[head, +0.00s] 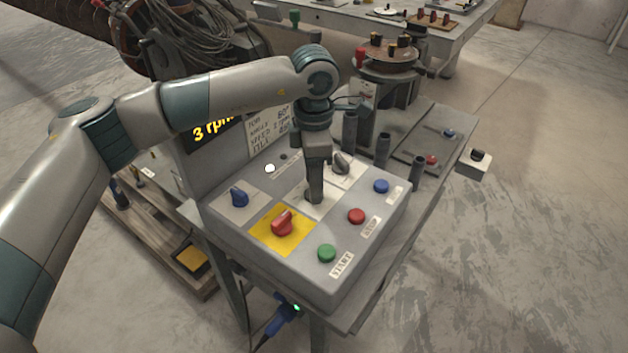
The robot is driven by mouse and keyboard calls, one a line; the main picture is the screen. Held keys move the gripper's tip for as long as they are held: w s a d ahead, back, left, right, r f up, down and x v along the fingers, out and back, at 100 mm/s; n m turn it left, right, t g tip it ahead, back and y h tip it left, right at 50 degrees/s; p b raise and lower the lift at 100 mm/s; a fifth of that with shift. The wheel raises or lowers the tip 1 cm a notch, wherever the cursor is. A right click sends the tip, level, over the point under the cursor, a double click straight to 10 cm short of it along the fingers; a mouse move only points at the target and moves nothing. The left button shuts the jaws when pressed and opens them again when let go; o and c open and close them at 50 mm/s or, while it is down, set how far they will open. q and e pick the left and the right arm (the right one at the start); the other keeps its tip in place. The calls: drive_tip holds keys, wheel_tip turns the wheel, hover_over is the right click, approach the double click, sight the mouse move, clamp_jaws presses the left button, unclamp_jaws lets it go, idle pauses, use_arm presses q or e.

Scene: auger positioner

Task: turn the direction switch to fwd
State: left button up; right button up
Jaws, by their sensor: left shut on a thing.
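The grey control box (238,216) stands on the bench with several knobs and buttons on its top. My left gripper (315,197) points straight down at a white plate (323,211) in the middle of the box. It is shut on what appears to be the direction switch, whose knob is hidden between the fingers. Its setting and the plate's lettering cannot be read. My right gripper is not in view.
Near the gripper are a grey knob (341,162), a red knob (283,222) on yellow, a blue knob (239,197), and red (356,216), green (327,253) and blue (381,186) buttons. Dark upright posts (383,150) stand behind the box. A display reads 3 rpm.

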use_arm(q)
drive_tip(key=shift+r, duration=0.1)
drive_tip(key=o, duration=1.1)
drive_tip(key=shift+r, duration=0.1)
drive_tip(key=shift+r, duration=0.6)
drive_tip(key=shift+r+b, duration=1.35)
drive_tip(key=shift+r, duration=6.65)
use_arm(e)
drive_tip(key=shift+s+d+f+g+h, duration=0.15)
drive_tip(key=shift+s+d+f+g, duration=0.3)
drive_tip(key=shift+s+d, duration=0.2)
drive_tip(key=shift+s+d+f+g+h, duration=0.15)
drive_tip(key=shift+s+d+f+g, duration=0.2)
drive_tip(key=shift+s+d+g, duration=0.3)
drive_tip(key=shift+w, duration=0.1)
